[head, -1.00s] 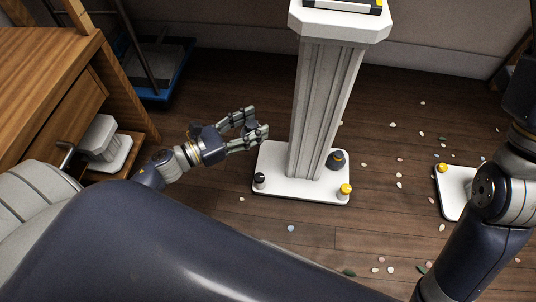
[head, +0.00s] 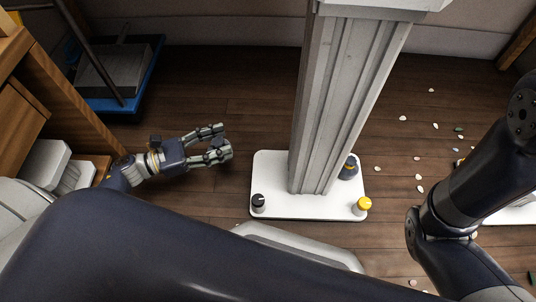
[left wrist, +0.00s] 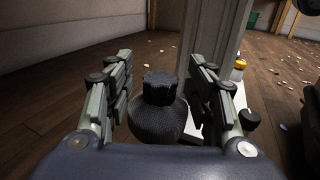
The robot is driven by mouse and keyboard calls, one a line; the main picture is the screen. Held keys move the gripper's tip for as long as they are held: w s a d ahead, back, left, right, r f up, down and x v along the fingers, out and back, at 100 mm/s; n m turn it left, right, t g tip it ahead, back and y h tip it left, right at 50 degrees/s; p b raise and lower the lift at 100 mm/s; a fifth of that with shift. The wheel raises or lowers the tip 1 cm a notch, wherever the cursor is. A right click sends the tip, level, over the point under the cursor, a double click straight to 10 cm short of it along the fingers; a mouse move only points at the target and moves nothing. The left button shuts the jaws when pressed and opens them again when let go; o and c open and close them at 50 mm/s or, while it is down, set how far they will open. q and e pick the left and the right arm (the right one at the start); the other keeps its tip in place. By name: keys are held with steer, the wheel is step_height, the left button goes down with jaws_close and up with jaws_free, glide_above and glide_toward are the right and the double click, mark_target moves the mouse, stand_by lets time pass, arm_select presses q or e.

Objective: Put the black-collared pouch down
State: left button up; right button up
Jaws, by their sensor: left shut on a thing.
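The black-collared pouch (left wrist: 160,113) shows in the left wrist view as a dark grey, rounded, mesh-textured bag with a black collar on top. It sits upright between the two fingers of my left gripper (left wrist: 164,82), which is shut on it. In the head view my left gripper (head: 226,141) is over the wooden floor, left of the white base plate; the pouch is mostly hidden there by the fingers. What lies directly under the pouch is hidden. My right gripper is out of view; only part of that arm shows at the right.
A grey fluted pedestal (head: 345,100) rises from a white base plate (head: 300,208). Wooden furniture (head: 70,110) stands left. Petals lie scattered right; floor around the gripper looks clear.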

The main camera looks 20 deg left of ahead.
arm_select(q)
steer(key=w+d+p, duration=0.3)
steer(key=w+d, duration=0.1)
steer(key=d, duration=0.8)
steer(key=f+b, duration=0.5)
steer(key=f, duration=0.1)
steer(key=shift+s+d+f+b, duration=0.15)
steer(key=shift+d+f+b, duration=0.1)
steer(key=shift+b, duration=0.15)
steer(key=shift+d+f, duration=0.15)
steer(key=shift+f, duration=0.15)
steer(key=shift+r, duration=0.1)
steer(key=o, duration=1.4)
steer(key=shift+f, duration=0.2)
steer(key=shift+c, duration=0.2)
